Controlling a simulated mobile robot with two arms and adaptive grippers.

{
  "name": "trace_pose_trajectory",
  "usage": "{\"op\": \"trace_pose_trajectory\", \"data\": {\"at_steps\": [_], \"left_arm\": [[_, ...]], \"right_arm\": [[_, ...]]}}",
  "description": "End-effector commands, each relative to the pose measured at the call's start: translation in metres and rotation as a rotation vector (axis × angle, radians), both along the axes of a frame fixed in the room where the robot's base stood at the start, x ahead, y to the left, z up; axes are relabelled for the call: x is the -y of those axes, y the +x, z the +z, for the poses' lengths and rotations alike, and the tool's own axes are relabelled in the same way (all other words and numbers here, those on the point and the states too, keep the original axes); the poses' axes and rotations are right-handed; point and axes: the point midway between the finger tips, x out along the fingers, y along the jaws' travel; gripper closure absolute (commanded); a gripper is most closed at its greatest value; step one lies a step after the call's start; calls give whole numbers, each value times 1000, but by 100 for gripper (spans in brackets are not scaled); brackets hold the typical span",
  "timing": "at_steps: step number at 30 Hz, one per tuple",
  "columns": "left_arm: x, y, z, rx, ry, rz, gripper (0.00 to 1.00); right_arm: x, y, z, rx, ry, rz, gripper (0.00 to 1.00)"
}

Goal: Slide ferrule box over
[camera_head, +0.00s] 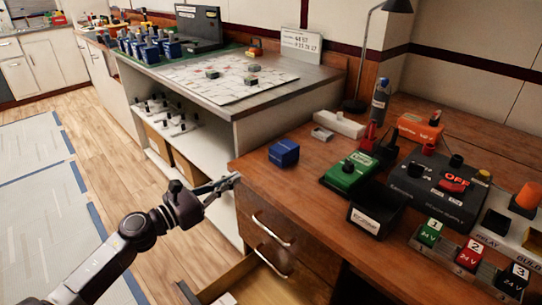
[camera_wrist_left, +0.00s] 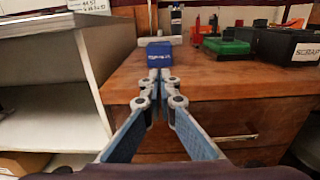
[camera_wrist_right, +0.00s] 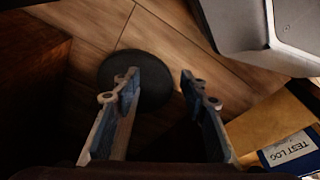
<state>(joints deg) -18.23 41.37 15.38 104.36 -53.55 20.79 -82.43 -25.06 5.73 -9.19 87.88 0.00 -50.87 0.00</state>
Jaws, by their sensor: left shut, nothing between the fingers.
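A small blue box (camera_head: 284,153), which looks like the ferrule box, sits on the wooden desk (camera_head: 316,190) near its left front corner. It also shows in the left wrist view (camera_wrist_left: 158,54), straight ahead beyond the fingertips. My left gripper (camera_head: 236,179) is shut and empty at the desk's left front edge, apart from the box. Its fingers (camera_wrist_left: 160,80) point toward the box in the left wrist view. My right gripper (camera_wrist_right: 160,78) is open and empty in its wrist view, above the floor; it does not show in the head view.
A green device (camera_head: 350,172), a black scrap bin (camera_head: 376,208) and a dark panel marked OFF (camera_head: 438,190) stand right of the box. White blocks (camera_head: 338,124) lie behind it. A drawer (camera_head: 252,284) is open below. A white shelf unit (camera_head: 222,130) adjoins the desk's left.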

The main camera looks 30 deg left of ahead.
Motion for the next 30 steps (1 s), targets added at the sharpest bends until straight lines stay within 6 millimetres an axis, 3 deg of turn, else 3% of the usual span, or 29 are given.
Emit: {"op": "trace_pose_trajectory", "data": {"at_steps": [5,30], "left_arm": [[3,11,1,2,0,-1,100],[41,122,1,3,-1,1,100]], "right_arm": [[0,-2,-3,-2,1,0,60],[4,-27,-31,-24,-4,6,60]]}}
